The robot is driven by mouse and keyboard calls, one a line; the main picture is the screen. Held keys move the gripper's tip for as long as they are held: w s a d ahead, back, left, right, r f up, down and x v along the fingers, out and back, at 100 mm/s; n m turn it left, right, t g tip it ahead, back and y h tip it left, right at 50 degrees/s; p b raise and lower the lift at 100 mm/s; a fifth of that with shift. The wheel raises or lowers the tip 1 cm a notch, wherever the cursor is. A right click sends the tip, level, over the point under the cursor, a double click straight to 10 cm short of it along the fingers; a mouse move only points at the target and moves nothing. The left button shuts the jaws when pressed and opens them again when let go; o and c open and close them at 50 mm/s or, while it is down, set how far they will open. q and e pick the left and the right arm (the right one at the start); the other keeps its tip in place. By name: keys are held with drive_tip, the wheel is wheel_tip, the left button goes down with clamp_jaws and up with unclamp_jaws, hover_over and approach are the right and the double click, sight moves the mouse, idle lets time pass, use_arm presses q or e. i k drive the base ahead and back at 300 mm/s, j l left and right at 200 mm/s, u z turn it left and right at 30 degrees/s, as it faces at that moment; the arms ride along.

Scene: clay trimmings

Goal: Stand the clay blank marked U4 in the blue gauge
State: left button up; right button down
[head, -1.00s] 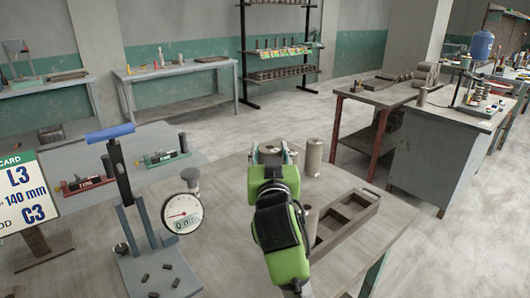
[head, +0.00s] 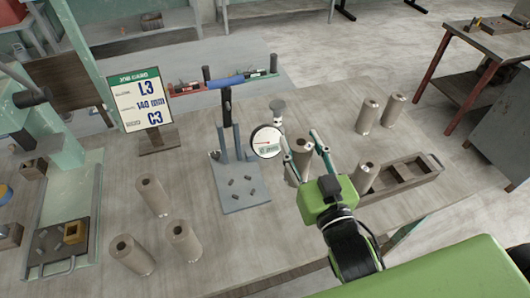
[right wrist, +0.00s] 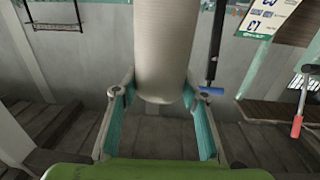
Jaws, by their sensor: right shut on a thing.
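My right gripper (head: 304,142) is shut on a brown-grey cylindrical clay blank (head: 300,163), its fingers on either side of it. In the right wrist view the blank (right wrist: 165,50) stands upright between the fingers, its lower end showing and its top out of frame. No U4 mark is readable on it. The blue-grey gauge (head: 240,196), with a blue handle (head: 225,82) and a round dial (head: 266,142), stands just left of the gripper. The held blank is beside the dial. Small dark bits lie on the gauge's base. My left gripper is not in view.
Several blanks stand on the table, some at left (head: 183,240) and some at right (head: 367,115). A compartmented wooden tray (head: 405,178) lies at right. A job card (head: 141,99) reads L3, 140 mm, C3. Red (head: 188,90) and green (head: 262,72) devices lie behind.

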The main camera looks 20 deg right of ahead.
sight(242, 187)
drive_tip(key=k+u, duration=0.1)
drive_tip(key=u, duration=1)
drive_tip(key=k+j, duration=0.1)
drive_tip(key=k, duration=0.75)
drive_tip(key=j+u, duration=0.05)
